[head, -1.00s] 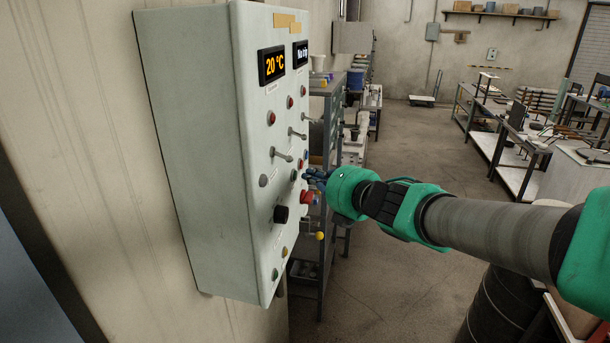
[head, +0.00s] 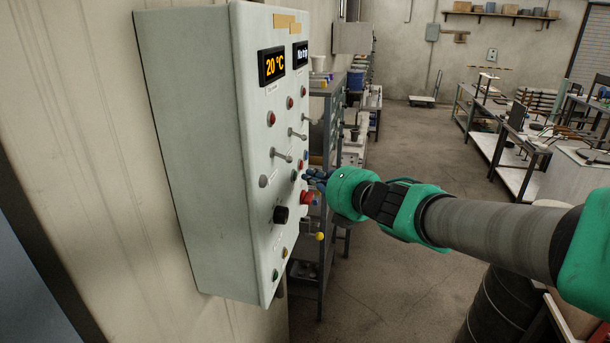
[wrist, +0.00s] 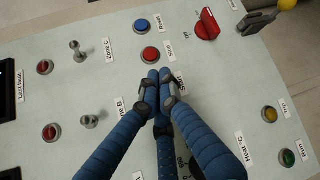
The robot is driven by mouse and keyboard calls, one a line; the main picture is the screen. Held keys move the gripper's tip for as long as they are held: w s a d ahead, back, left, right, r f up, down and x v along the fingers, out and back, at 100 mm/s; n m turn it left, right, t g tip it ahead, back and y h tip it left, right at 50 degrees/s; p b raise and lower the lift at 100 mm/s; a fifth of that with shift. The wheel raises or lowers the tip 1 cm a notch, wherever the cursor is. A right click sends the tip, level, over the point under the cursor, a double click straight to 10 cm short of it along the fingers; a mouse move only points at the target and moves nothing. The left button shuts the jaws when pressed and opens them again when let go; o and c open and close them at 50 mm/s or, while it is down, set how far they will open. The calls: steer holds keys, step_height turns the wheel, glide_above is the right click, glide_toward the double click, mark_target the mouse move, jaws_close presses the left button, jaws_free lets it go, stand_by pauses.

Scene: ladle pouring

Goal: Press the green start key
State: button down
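The green start key (head: 294,176) is on the front of the pale control panel (head: 262,130), below a red and a blue button. My gripper (head: 307,176) has its blue fingers pointed at the panel face beside the key. In the wrist view, the three fingers of my gripper (wrist: 160,76) are drawn together at the tips with nothing held. The tips lie just below the red stop button (wrist: 150,54), left of the partly covered Start label (wrist: 180,82). They hide the start key there. I cannot tell whether they touch it.
A blue reset button (wrist: 141,26) is beyond the stop button. A large red knob (wrist: 207,27), a yellow-tipped lever (wrist: 287,5), a yellow lamp (wrist: 269,114) and a green Run lamp (wrist: 288,158) are to the right. Zone toggles (wrist: 78,52) are at left. A grey shelf (head: 322,130) stands behind the panel.

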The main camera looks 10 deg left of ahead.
steer(key=shift+a+b, duration=0.6)
steer(key=shift+a, duration=0.2)
stand_by(0.9)
steer(key=shift+d, duration=0.75)
steer(key=shift+d, duration=0.15)
stand_by(0.3)
steer(key=shift+d+p, duration=0.9)
steer(key=shift+d, duration=1.5)
